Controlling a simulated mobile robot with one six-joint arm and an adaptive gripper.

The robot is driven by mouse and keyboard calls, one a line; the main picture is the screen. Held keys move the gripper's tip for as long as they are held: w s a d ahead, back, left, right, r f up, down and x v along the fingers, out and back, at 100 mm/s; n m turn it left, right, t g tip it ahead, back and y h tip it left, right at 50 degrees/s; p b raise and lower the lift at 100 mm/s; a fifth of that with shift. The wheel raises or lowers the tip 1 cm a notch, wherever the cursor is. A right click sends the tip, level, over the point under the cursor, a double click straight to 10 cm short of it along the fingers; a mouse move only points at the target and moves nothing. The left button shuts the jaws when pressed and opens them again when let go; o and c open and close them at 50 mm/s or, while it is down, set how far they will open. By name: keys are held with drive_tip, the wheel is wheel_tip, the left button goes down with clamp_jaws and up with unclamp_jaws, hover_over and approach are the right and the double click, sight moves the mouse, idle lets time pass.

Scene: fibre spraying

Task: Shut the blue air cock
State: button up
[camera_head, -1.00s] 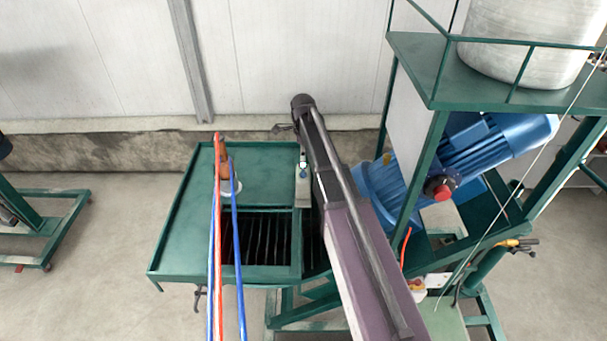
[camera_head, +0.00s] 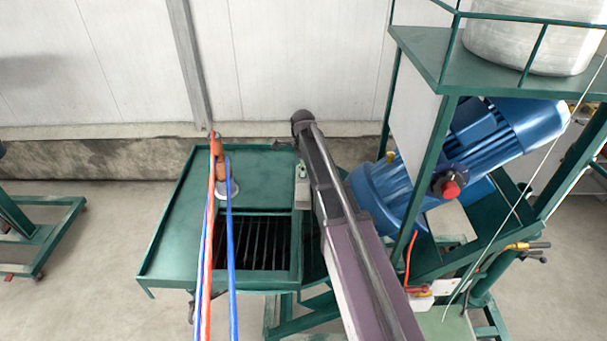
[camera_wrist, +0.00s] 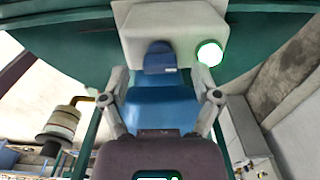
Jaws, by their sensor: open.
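The blue air cock (camera_wrist: 160,58) is on the front of a pale box (camera_wrist: 172,28) in the wrist view. A brighter blue part (camera_wrist: 160,103) shows just below it; I cannot tell whether it belongs to the cock. My gripper (camera_wrist: 160,76) is open, with one finger on each side of the blue parts. I cannot tell whether the fingers touch them. In the head view the pale box (camera_head: 302,193) stands at the right edge of the green table, beside my arm.
The green table (camera_head: 175,240) has a dark grated opening (camera_head: 252,243). An orange-and-grey tool (camera_head: 222,175) stands on it, with red and blue hoses running down. A blue motor (camera_head: 480,145) in a green frame is close to the right of my arm. The wall is behind.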

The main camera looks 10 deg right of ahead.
drive_tip(key=shift+f, duration=0.45)
clamp_jaws()
